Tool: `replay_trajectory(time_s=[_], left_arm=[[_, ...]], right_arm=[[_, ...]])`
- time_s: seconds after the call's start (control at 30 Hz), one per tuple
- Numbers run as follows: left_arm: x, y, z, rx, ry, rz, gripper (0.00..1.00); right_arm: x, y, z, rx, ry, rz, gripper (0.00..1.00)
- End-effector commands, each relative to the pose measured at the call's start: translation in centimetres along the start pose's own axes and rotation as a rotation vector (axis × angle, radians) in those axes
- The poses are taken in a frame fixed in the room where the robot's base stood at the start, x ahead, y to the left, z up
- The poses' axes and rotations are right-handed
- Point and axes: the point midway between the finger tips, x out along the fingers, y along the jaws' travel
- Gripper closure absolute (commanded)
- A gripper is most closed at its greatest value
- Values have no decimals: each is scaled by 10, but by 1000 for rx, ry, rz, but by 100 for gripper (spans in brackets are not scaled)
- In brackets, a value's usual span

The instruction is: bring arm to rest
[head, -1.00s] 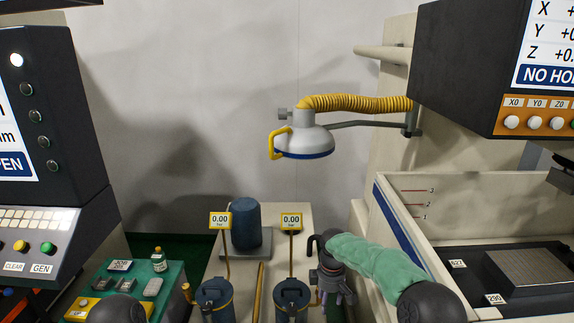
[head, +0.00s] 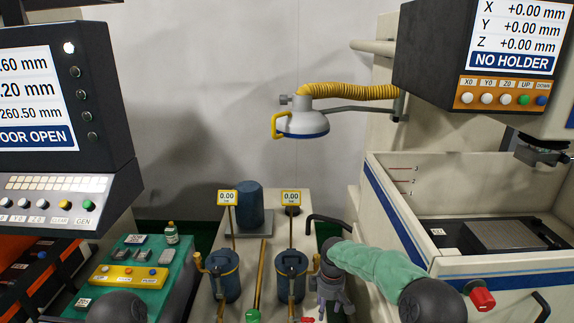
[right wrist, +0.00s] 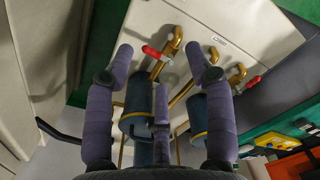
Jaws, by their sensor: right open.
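My right arm, in a green sleeve, enters from the lower right in the head view. Its grey gripper (head: 330,290) hangs down just right of the right blue filter canister (head: 290,277). Whether the gripper touches anything is hard to tell. A dark rounded part of my left arm shows at the bottom left of the head view; the left gripper is out of view.
A control console (head: 60,205) and a green bench (head: 150,278) stand at left. A machine tank (head: 400,215) with a dark handle lies at right, under a display reading NO HOLDER (head: 514,62).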

Motion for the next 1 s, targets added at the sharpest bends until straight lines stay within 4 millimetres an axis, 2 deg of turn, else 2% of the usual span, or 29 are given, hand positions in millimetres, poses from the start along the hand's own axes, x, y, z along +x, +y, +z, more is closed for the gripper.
replay_trajectory(time_s=[0.27, 0.47, 0.6, 0.7, 0.83, 1.0], left_arm=[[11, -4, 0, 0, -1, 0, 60], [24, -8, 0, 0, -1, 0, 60], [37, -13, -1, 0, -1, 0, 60], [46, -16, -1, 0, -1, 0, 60], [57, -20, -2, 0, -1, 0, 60], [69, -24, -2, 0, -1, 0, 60]], right_arm=[[69, -27, 9, 113, 50, -52, 45], [139, -66, 24, 270, 104, -114, 45], [201, -113, 45, 458, 146, -174, 45], [236, -149, 63, 609, 169, -213, 45], [273, -198, 90, 815, 183, -252, 45], [298, -254, 126, 1059, 182, -277, 45]])
